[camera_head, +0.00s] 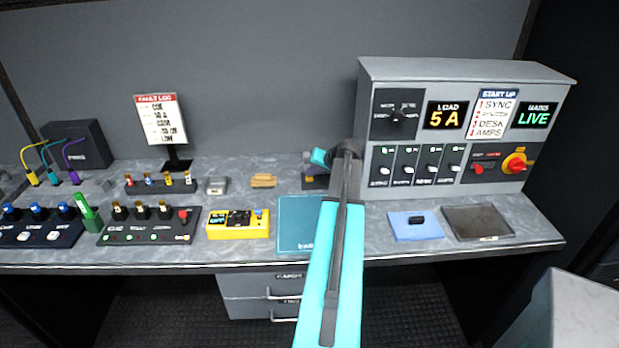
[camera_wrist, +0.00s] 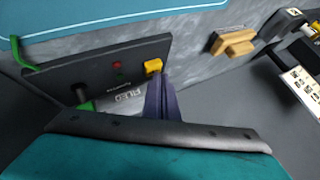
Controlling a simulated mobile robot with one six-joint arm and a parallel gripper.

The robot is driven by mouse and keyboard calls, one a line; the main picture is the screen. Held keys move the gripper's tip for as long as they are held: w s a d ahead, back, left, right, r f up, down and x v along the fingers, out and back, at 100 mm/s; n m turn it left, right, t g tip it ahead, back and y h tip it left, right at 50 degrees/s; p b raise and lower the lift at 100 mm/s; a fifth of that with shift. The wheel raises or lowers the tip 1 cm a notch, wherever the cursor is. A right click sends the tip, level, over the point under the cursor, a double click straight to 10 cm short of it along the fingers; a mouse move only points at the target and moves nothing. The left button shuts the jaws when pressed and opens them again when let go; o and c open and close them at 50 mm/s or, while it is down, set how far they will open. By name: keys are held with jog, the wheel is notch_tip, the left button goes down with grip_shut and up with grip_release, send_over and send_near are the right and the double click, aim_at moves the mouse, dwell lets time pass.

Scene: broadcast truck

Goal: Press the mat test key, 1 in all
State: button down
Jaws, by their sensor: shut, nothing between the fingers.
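The yellow key (camera_wrist: 153,66) sits on a dark panel (camera_wrist: 95,66) with a small red light, in the wrist view. I take it to be the mat test key; its lettering is too small to read. My gripper (camera_wrist: 160,80) is shut and empty, its fingertips right at the key's near edge. I cannot tell whether they touch it. In the head view the dark panel (camera_head: 309,183) is mostly behind my arm, and the key and fingertips are hidden. The teal mat (camera_head: 296,222) lies in front of the panel.
Wooden blocks (camera_head: 263,181) lie left of the panel. A yellow meter (camera_head: 238,223) stands left of the mat. The grey power cabinet (camera_head: 465,130) stands close on the right of my arm. A green cable (camera_wrist: 22,55) runs by the panel. A blue pad (camera_head: 415,230) lies at the right.

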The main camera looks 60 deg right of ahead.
aim_at(312, 179)
jog(key=shift+f, duration=0.2)
jog(key=shift+r, duration=0.15)
dwell(0.4)
jog(key=shift+r, duration=0.75)
jog(key=shift+r+p, duration=1.15)
jog(key=shift+r, duration=1.35)
